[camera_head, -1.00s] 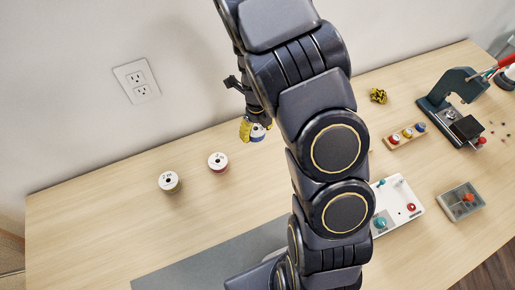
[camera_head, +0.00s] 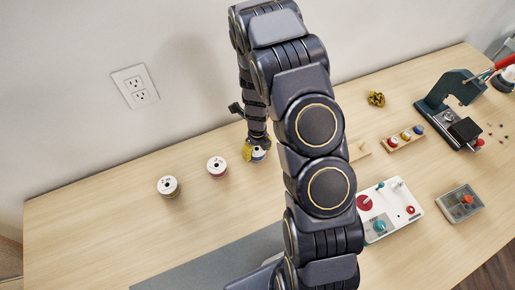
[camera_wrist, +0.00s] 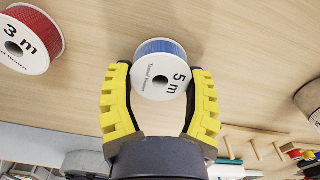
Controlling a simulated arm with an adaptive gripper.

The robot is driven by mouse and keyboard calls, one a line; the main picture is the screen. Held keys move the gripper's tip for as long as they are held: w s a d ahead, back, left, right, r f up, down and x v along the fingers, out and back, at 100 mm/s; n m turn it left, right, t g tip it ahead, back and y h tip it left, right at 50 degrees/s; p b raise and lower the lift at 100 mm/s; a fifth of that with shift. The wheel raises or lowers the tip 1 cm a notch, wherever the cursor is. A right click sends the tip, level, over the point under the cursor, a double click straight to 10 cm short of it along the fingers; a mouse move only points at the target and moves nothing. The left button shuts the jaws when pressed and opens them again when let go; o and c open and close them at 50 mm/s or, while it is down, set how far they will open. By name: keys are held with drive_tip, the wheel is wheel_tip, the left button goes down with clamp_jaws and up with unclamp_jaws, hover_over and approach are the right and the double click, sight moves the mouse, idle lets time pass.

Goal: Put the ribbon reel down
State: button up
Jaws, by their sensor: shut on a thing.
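The ribbon reel (camera_wrist: 160,71) has white faces marked "5 m" and blue ribbon. It sits between the yellow fingertips of my gripper (camera_wrist: 160,85) in the wrist view. My gripper is shut on it. In the head view my gripper (camera_head: 256,153) is low over the back of the table, and the reel (camera_head: 258,155) shows only in part. I cannot tell whether the reel touches the table.
A red ribbon reel marked "3 m" (camera_head: 217,166) stands just left of my gripper, with another white reel (camera_head: 168,186) farther left. A rack of small spools (camera_head: 404,138), a white tray (camera_head: 398,222) and a dark press (camera_head: 452,100) stand right. The table's left end is clear.

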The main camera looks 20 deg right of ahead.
drive_tip(key=shift+f, duration=0.15)
drive_tip(key=o, duration=1)
drive_tip(key=s+a+r+n, duration=0.25)
drive_tip(key=r+n, duration=0.35)
drive_tip(key=r, duration=0.5)
drive_tip(key=s+a+r+n, duration=0.25)
drive_tip(key=r+n, duration=0.25)
drive_tip(key=r, duration=0.6)
drive_tip(key=s+a+r+n, duration=0.1)
drive_tip(key=s+r+n, duration=0.3)
drive_tip(key=s+n, duration=0.5)
drive_tip(key=s+a+r+n+g, duration=0.1)
drive_tip(key=s+r+n, duration=0.3)
drive_tip(key=s+n, duration=0.5)
drive_tip(key=n, duration=0.5)
drive_tip(key=shift+s+a+r+g, duration=0.2)
drive_tip(key=shift+s+a+g, duration=0.05)
drive_tip(key=shift+a+g, duration=0.1)
